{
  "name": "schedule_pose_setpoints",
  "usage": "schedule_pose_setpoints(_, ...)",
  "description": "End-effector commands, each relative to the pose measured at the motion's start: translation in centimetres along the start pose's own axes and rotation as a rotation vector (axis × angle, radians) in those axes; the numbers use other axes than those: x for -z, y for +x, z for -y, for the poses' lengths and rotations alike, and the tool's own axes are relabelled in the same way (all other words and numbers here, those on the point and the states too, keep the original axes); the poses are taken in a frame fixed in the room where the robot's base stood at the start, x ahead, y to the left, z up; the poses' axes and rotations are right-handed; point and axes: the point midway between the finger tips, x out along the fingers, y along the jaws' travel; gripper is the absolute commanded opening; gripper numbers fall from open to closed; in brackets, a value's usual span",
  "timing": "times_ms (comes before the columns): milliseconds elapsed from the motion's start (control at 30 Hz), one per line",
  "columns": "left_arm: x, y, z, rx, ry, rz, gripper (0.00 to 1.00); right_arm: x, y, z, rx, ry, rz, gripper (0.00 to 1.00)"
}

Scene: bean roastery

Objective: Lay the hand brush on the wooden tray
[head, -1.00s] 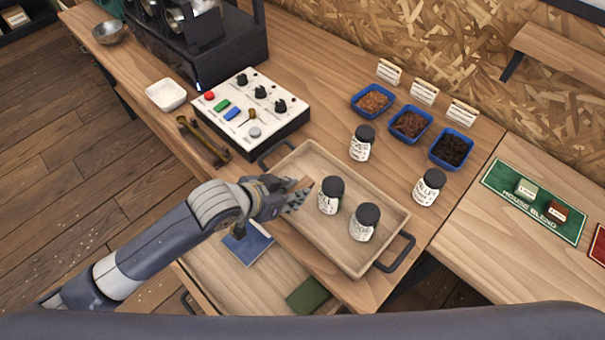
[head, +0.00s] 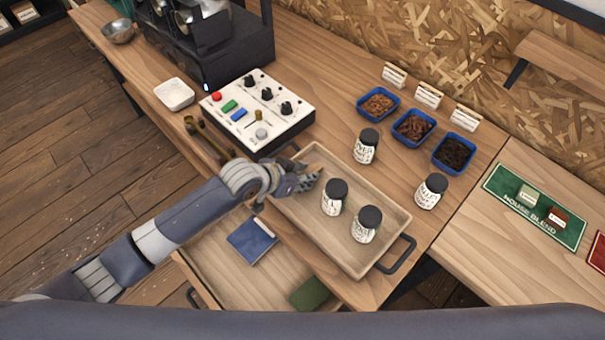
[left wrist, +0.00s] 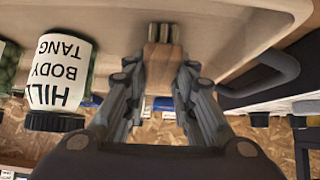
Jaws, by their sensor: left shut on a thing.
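The wooden tray (head: 368,258) lies on the bench with two dark-lidded jars standing in it. My left gripper (head: 308,180) is over the tray's far left part, beside these jars. It is shut on the hand brush (head: 313,170), of which only a small brown piece shows in the head view. In the left wrist view the brush's wooden body (left wrist: 160,62) sits between the fingers of my left gripper (left wrist: 160,85), close to the tray wall (left wrist: 90,28). I cannot tell whether the brush touches the tray floor. My right gripper is not in view.
One tray jar (head: 334,197) stands close to my gripper; another (head: 366,224) is right of it. The control box (head: 258,112) is behind the tray. An open drawer (head: 215,262) below holds a blue book (head: 252,241) and a green cloth (head: 309,293).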

Motion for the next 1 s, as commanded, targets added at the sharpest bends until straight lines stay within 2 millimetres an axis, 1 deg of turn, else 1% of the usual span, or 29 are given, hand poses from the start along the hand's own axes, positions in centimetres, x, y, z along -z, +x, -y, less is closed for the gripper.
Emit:
schedule_pose_setpoints(133, -0.2, 0.2, 0.0, 0.000, -0.001, 0.001, 0.01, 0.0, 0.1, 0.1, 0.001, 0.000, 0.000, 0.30)
schedule_pose_setpoints(167, -0.2, 0.2, 0.0, 0.000, 0.000, 0.001, 0.27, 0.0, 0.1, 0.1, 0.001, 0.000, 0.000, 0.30)
schedule_pose_setpoints(200, -0.2, 0.2, 0.0, 0.000, 0.000, 0.001, 0.36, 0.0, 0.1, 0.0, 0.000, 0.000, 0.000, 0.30)
schedule_pose_setpoints(233, -0.2, 0.2, 0.0, 0.000, 0.000, 0.001, 0.42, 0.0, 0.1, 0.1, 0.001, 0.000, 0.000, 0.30)
schedule_pose_setpoints(267, -0.2, 0.2, 0.0, 0.000, 0.000, 0.001, 0.44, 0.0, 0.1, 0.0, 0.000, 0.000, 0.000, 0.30)
schedule_pose_setpoints(533, -0.2, 0.1, 0.0, 0.000, 0.000, 0.001, 0.44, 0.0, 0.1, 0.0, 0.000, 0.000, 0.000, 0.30)
schedule_pose_setpoints(667, 0.0, -0.3, 0.0, 0.000, 0.000, 0.000, 0.44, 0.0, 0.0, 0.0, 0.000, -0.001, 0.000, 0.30)
schedule_pose_setpoints(767, -0.1, -1.2, 0.1, 0.001, 0.000, 0.001, 0.44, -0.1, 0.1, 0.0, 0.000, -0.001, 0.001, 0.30)
schedule_pose_setpoints(867, -0.1, -2.8, 0.1, 0.001, 0.001, 0.001, 0.44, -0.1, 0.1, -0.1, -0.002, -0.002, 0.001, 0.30)
schedule_pose_setpoints(1000, -0.1, -5.5, 0.1, 0.002, 0.002, -0.001, 0.44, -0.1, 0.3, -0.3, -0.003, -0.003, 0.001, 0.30)
